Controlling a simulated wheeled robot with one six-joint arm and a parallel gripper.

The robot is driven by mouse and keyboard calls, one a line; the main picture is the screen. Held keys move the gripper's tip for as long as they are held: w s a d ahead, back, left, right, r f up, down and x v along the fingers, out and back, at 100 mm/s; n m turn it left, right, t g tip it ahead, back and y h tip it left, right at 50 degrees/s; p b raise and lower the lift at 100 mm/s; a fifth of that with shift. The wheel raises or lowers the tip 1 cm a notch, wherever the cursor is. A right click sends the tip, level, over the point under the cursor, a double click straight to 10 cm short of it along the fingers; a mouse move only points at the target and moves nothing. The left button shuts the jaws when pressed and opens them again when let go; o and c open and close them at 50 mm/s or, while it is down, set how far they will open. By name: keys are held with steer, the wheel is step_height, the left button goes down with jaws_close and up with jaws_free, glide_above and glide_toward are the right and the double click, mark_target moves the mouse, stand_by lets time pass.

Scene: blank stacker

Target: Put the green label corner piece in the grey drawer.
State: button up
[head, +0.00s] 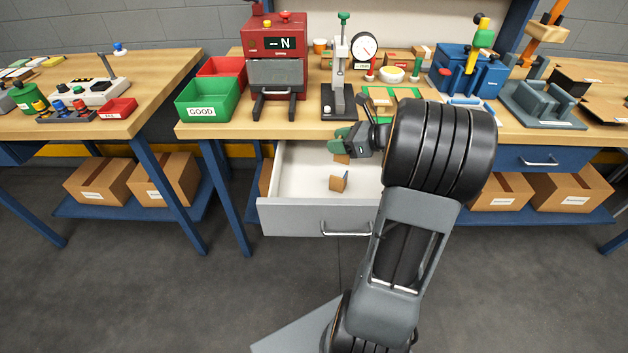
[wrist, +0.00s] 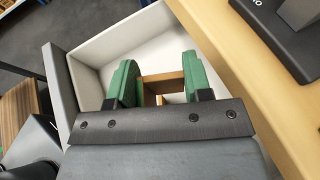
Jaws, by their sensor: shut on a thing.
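The grey drawer (head: 315,219) is pulled open below the middle bench, and its pale inside also shows in the wrist view (wrist: 95,52). My gripper (head: 345,143), with green fingers, is over the drawer's back part. In the wrist view its fingers (wrist: 160,88) are shut on a brown corner piece (wrist: 162,78). The held piece's lower part shows below the fingers in the head view (head: 342,159). I cannot see its label colour. Another brown corner piece (head: 337,184), with a bluish edge, lies on the drawer floor.
The bench top edge (head: 300,133) is just behind and above the drawer opening. A green GOOD bin (head: 208,105), a red tester (head: 275,60) and a press with a black base (head: 340,100) stand on the bench. The drawer's left part is clear.

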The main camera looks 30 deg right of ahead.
steer(key=shift+w+a+f+b, duration=0.45)
steer(key=shift+w+a+f, duration=0.35)
steer(key=shift+a+f, duration=0.65)
steer(key=shift+w+a+f+b, duration=0.45)
steer(key=shift+w+a+f, duration=0.4)
steer(key=shift+a+f, duration=0.6)
steer(key=shift+w+a+f+b, duration=0.45)
steer(key=shift+w+a+f, duration=0.35)
steer(key=shift+a+f, duration=0.6)
steer(key=shift+w+a+f+b, duration=0.1)
steer(key=shift+a+f+b, duration=0.15)
steer(key=shift+f, duration=0.5)
steer(key=shift+w+a+f+b, duration=0.15)
steer(key=shift+f+b, duration=0.15)
steer(key=shift+f, duration=0.4)
steer(key=shift+s, duration=0.1)
steer(key=shift+f, duration=0.2)
steer(key=o, duration=0.9)
steer(key=shift+r, duration=0.15)
